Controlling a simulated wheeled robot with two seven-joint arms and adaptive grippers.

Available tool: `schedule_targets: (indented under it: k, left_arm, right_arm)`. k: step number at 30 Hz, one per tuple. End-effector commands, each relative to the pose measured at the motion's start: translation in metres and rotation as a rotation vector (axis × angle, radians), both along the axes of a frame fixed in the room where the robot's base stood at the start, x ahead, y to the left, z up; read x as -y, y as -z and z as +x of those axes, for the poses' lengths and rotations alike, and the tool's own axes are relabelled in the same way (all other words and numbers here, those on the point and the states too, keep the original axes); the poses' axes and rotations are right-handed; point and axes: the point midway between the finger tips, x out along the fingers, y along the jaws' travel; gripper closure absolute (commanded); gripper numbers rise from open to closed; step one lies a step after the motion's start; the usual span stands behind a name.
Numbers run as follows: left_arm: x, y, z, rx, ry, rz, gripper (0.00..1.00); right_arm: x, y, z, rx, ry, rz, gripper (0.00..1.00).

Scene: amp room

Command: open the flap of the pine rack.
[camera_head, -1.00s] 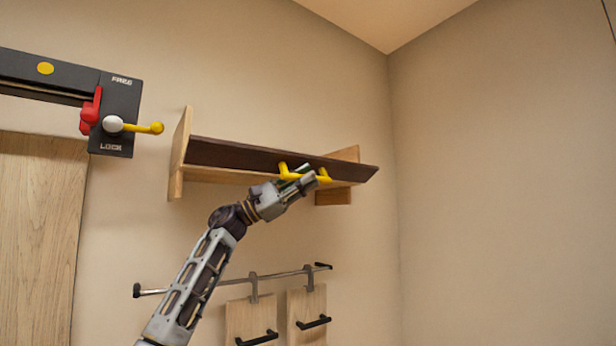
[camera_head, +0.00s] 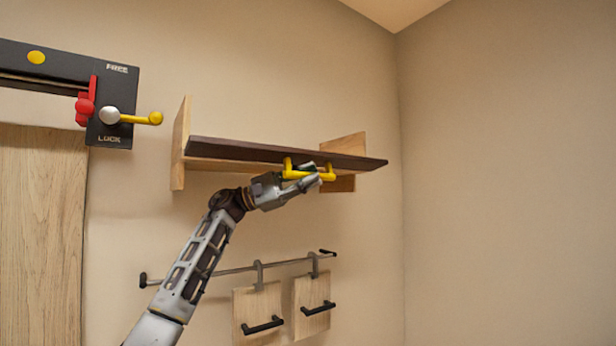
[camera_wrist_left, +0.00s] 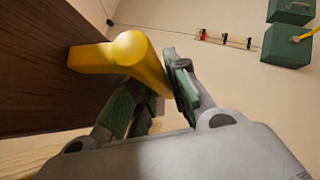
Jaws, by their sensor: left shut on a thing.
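The pine rack (camera_head: 180,150) is fixed high on the wall, with pale side panels and a dark brown flap (camera_head: 240,150). The flap is tilted up and seen nearly edge-on in the head view. A yellow handle (camera_head: 290,172) is on the flap's face. My left gripper (camera_head: 312,176) is shut on the handle. In the left wrist view the handle (camera_wrist_left: 120,55) lies between the green-padded fingers (camera_wrist_left: 158,92), and the dark flap (camera_wrist_left: 45,65) fills the left side. My right gripper is not in view.
A black lock panel (camera_head: 112,85) with a red catch and a yellow-tipped lever is at upper left, above a wooden door (camera_head: 40,230). Below the rack, a rail (camera_head: 235,270) holds hanging boards (camera_head: 257,305) with black handles. Bare wall is to the right.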

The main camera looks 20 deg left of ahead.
Motion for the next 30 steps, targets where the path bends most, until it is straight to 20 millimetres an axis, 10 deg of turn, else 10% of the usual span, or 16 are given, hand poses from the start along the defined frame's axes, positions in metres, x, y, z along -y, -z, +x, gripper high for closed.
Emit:
schedule_targets:
  k: [3,4,6,30]
  left_arm:
    - [0.000,-0.001,0.000,0.001,-0.002,-0.001,1.00]
    - [0.000,-0.001,0.000,0.001,-0.002,-0.001,0.80]
    - [0.000,-0.001,0.000,0.001,-0.001,-0.002,0.74]
    - [-0.041,0.014,-0.007,-0.001,-0.003,-0.004,0.74]
  right_arm:
    - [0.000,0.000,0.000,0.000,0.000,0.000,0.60]
    - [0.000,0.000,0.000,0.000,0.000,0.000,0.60]
    - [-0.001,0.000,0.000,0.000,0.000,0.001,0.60]
    - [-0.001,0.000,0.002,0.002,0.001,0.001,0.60]
